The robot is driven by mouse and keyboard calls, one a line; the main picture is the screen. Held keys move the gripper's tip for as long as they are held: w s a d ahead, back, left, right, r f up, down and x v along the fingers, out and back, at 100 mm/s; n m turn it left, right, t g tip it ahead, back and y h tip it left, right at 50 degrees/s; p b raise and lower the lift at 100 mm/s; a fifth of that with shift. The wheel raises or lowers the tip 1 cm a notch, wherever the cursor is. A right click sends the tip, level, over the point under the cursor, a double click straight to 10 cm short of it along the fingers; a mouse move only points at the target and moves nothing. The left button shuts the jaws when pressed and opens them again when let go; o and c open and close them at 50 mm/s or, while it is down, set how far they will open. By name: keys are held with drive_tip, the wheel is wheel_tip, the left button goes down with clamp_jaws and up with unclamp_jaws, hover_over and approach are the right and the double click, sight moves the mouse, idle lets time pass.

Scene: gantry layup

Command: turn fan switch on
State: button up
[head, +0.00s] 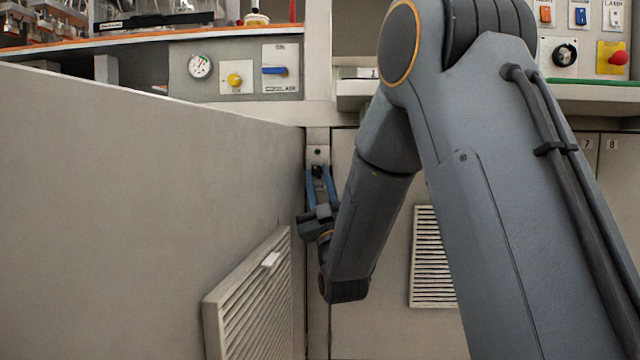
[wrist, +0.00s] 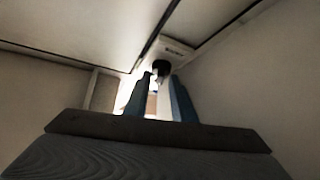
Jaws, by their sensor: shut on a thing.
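A small switch plate (head: 318,154) with a green dot is on the narrow post between the cabinets in the head view. A black switch knob (head: 317,171) sticks out from it, and it also shows in the wrist view (wrist: 161,67). Its label is too small to read. My gripper (head: 318,174) points up at the plate with its blue fingers on either side of the knob. The fingers are shut on the knob. In the wrist view the fingertips (wrist: 161,78) reach up to the knob, and their contact is partly hidden by glare.
A gauge, yellow button and blue lever (head: 274,71) are above. More switches and a red button (head: 617,58) are upper right. Another vent (head: 432,260) is behind my arm.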

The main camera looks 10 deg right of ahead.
drive_tip(key=shift+m+h, duration=0.9)
drive_tip(key=shift+m, duration=0.1)
drive_tip(key=o, duration=0.7)
drive_tip(key=shift+p+v, duration=1.35)
drive_tip(key=shift+v, duration=2.6)
drive_tip(key=shift+f, duration=0.1)
